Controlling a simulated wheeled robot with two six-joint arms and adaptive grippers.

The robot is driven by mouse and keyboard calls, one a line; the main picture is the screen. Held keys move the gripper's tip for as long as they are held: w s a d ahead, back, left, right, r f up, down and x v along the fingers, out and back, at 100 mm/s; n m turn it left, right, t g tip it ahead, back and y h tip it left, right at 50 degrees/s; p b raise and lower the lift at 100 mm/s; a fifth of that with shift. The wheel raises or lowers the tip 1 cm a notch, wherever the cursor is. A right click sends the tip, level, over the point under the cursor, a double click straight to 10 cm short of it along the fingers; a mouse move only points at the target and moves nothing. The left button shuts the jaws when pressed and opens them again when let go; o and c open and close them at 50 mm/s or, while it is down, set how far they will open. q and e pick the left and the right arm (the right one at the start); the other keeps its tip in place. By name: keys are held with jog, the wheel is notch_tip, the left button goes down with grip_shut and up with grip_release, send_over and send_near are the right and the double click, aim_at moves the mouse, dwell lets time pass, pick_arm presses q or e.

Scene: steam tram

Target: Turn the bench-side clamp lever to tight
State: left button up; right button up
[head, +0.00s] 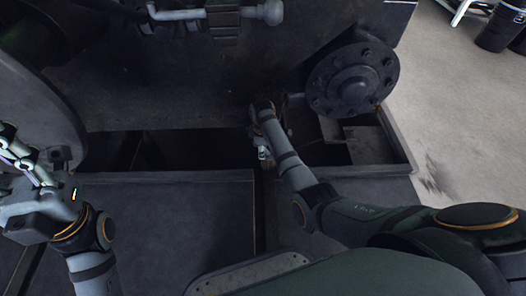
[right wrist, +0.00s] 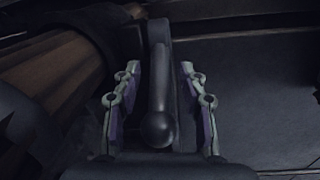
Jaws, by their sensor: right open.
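In the right wrist view, a dark lever (right wrist: 158,85) with a round ball knob (right wrist: 157,129) at its near end stands in the middle of the picture. My right gripper (right wrist: 158,108) is open, with one pale green and purple finger on each side of the lever. Small gaps show between the fingers and the lever, so it is not gripped. In the head view my right gripper (head: 263,151) reaches down at the gap in the floor, and the lever is hidden there. My left gripper (head: 22,160) is at the left edge; its finger opening is unclear.
A dark bolted round flange (head: 352,80) is on the wall right of my right arm. Below it is an open recess with a raised rim (head: 398,140). Flat dark plates (head: 170,215) lie in front. A brown ribbed cylinder (right wrist: 55,70) is left of the lever.

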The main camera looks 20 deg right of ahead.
jog(key=shift+c, duration=0.3)
grip_shut()
